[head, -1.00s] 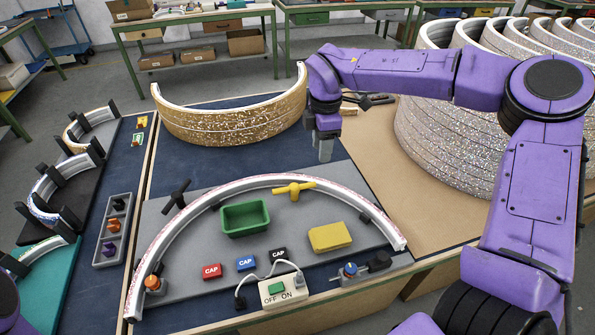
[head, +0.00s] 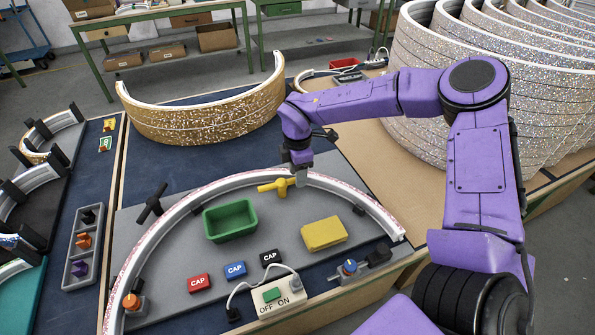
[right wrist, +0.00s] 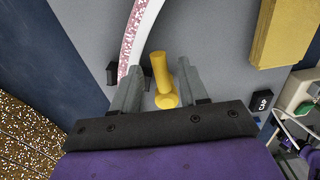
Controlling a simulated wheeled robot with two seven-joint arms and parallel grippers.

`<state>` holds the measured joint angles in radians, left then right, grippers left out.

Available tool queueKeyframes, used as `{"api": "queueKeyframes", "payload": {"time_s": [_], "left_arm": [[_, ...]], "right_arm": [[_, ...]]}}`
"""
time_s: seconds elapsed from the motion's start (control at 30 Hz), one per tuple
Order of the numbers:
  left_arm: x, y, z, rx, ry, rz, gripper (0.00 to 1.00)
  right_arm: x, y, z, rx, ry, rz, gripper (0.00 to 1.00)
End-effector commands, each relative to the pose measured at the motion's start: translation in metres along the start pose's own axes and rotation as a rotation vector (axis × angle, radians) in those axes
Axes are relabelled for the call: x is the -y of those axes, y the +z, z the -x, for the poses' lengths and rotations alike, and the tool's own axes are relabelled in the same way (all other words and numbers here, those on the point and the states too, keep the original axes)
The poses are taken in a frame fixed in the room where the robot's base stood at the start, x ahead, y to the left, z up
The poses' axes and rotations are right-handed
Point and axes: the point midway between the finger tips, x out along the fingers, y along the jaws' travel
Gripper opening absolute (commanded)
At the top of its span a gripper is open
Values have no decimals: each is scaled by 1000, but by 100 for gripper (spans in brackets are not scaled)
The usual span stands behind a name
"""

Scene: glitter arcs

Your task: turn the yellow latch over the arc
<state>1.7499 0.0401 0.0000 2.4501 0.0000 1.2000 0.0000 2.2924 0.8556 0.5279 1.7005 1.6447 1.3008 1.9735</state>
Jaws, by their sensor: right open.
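The yellow latch (head: 276,187) sits on the grey board just inside the top of the arc (head: 196,203), its bar roughly level in the picture. The arc is a pale curved strip with pink glitter, lying on the board. My right gripper (head: 302,178) is at the latch's right end, low over the board. In the right wrist view, my right gripper (right wrist: 158,88) is open, with the yellow latch (right wrist: 160,75) between its fingers and the arc (right wrist: 138,40) beyond. I cannot tell whether a finger touches the latch. My left gripper is not in view.
A gold glitter arc (head: 205,123) stands behind; large glitter arcs (head: 450,90) stand right.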

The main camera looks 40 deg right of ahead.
Motion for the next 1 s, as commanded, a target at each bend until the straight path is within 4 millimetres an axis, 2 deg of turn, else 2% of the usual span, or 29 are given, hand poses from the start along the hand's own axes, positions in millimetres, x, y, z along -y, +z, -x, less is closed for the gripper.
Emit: {"api": "queueKeyframes", "payload": {"time_s": [0.3, 0.43, 0.77, 1.0], "left_arm": [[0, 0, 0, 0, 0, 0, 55], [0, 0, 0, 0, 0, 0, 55], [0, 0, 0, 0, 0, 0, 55], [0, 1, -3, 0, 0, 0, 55]], "right_arm": [[0, 0, -6, 0, 1, 0, 43], [0, 0, -6, 0, 1, 0, 1], [-1, 0, -6, 0, 0, 19, 0], [-7, 0, -6, 1, 0, 129, 0]]}}
